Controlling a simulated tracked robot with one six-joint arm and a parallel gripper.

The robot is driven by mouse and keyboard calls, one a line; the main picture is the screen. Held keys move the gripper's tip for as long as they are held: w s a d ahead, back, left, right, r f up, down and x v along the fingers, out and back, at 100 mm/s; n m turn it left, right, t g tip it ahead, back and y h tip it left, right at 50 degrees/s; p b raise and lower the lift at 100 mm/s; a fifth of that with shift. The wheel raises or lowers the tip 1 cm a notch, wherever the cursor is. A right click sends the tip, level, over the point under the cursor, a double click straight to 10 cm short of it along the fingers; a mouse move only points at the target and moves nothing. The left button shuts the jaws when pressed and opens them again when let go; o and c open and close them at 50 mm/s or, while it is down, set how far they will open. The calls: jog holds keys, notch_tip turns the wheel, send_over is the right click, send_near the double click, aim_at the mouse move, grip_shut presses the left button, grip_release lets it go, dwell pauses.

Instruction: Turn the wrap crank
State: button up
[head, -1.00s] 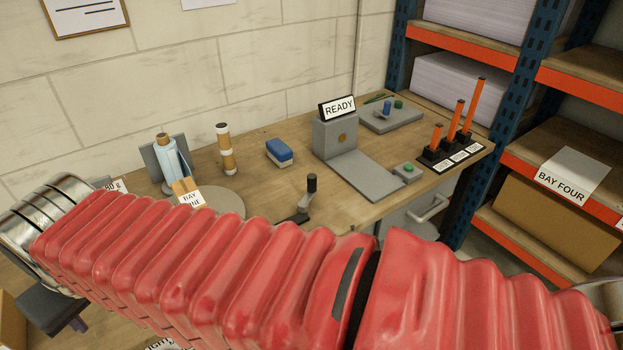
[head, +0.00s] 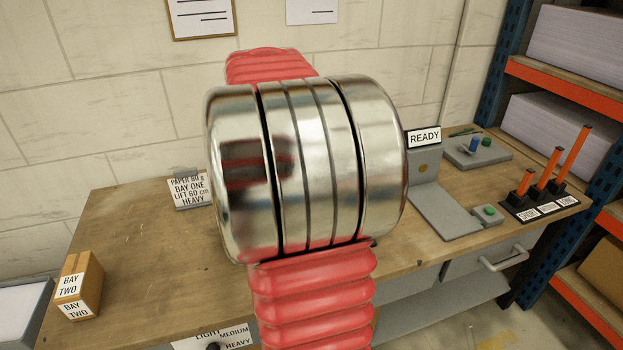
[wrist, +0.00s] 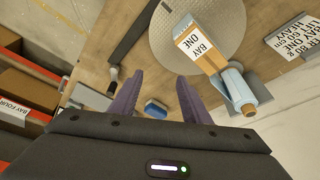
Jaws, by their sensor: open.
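The wrap crank shows in the wrist view as a dark arm (wrist: 132,34) beside the round grey turntable (wrist: 176,62). Its upright handle (wrist: 112,82), with a grey stem and black grip, stands at the left end of the arm. My gripper (wrist: 159,78) is open, with two purple fingers and nothing held between them. The handle is just left of the left finger in the picture, outside the gap; I cannot tell the height between them. A BAY ONE carton (wrist: 200,46) and a film roll (wrist: 238,88) stand at the turntable. In the head view my arm hides the crank and gripper.
In the head view, the READY station (head: 425,165) and orange posts (head: 550,172) stand at the right. A BAY TWO carton (head: 79,285) sits at the left. The bench's left part (head: 140,235) is mostly clear.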

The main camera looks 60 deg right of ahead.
jog(key=s+d+f+m+g, duration=0.1)
jog(key=s+d+f+m, duration=0.1)
jog(key=s+d, duration=0.3)
jog(key=s+d+f+m+g, duration=0.1)
jog(key=s+d+f+m, duration=0.2)
jog(key=d, duration=0.6)
jog(key=s+d+f+m+g+y, duration=0.1)
jog(key=s+d+f+m, duration=0.1)
jog(key=s+d+m, duration=0.2)
jog(key=s+d, duration=0.3)
jog(key=s, duration=0.1)
jog(key=shift+f+m, duration=0.2)
jog(key=shift+m, duration=0.2)
jog(key=x, duration=1.3)
jog(key=shift+s+f, duration=0.2)
jog(key=shift+f, duration=0.15)
jog(key=shift+c, duration=0.5)
grip_shut()
